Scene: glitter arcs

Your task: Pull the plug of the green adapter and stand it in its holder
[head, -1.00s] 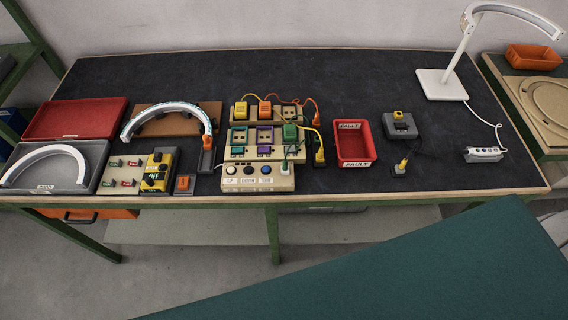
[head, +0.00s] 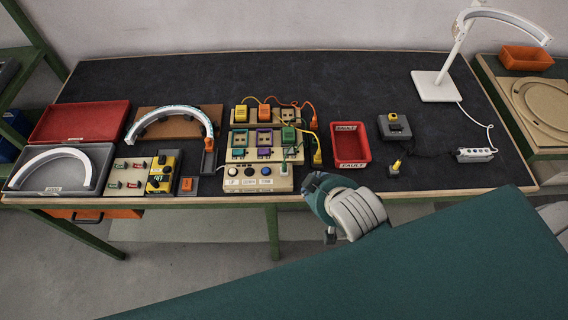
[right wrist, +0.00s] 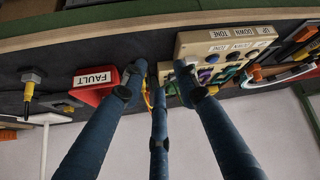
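The green adapter (head: 288,135) sits at the right end of the middle row of the beige board (head: 258,184) in the head view. A cord runs down from it to a pale plug (head: 284,168) upright at the board's front right. A yellow plug (head: 317,157) stands just right of the board. I cannot tell which spot is the holder. My right gripper (head: 316,184) is over the table's front edge, right of the board and apart from it. In the right wrist view its three dark fingers (right wrist: 155,72) are spread, with nothing seen held. My left gripper is not in view.
A red FAULT bin (head: 350,165) stands close beyond my right gripper. Right of it are a grey box (head: 394,132) and a yellow-tipped plug (head: 395,166). A lamp (head: 436,87) and power strip (head: 476,155) stand farther right. The dark tabletop between them is mostly clear.

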